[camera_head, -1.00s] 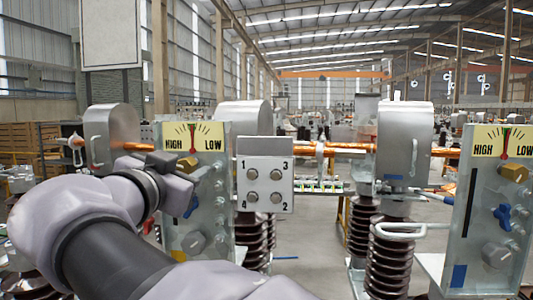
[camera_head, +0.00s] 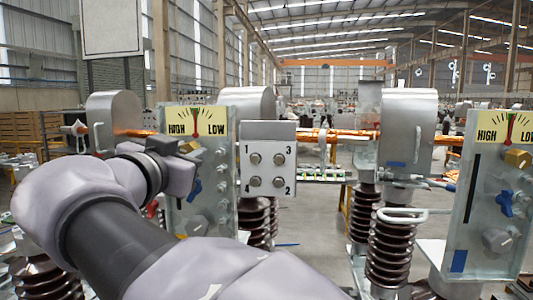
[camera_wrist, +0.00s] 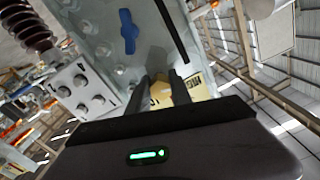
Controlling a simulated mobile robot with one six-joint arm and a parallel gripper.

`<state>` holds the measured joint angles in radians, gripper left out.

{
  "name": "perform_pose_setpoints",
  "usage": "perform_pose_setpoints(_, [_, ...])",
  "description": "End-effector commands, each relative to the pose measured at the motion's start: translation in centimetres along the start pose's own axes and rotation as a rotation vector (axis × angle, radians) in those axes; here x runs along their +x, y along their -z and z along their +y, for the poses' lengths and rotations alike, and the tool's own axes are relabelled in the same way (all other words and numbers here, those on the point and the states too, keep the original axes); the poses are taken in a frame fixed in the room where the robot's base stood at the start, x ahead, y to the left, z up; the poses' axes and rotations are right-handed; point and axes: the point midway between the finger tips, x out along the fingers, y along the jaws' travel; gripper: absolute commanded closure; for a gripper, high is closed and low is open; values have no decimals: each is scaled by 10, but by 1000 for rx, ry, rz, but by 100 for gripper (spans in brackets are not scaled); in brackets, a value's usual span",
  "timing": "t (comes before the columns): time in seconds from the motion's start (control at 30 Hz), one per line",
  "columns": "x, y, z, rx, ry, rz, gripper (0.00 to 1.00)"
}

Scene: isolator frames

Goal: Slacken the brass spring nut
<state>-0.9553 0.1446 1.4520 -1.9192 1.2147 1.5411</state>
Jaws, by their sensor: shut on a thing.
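The brass spring nut (camera_wrist: 160,91) sits on the left upright panel (camera_head: 215,163), under a yellow HIGH/LOW dial (camera_head: 196,121). My gripper (camera_wrist: 163,84) is shut on the nut, with one dark finger on each side of it in the wrist view. In the head view my gripper (camera_head: 190,149) comes in from the left and covers most of the nut. The dial's needle stands near the middle, but its exact reading is too small to tell.
Below the nut is a blue handle (camera_head: 195,188), also in the wrist view (camera_wrist: 128,32). A plate with numbered buttons (camera_head: 268,158) stands to the right. A second panel (camera_head: 480,200) at far right has its own brass nut (camera_head: 517,158). Ribbed brown insulators (camera_head: 390,250) stand between.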

Motion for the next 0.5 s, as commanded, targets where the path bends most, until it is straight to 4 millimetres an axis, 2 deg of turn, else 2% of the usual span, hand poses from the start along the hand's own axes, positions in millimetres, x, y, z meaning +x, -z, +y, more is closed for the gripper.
perform_pose_setpoints(0.5, [0,1,2,-439,1,4,100])
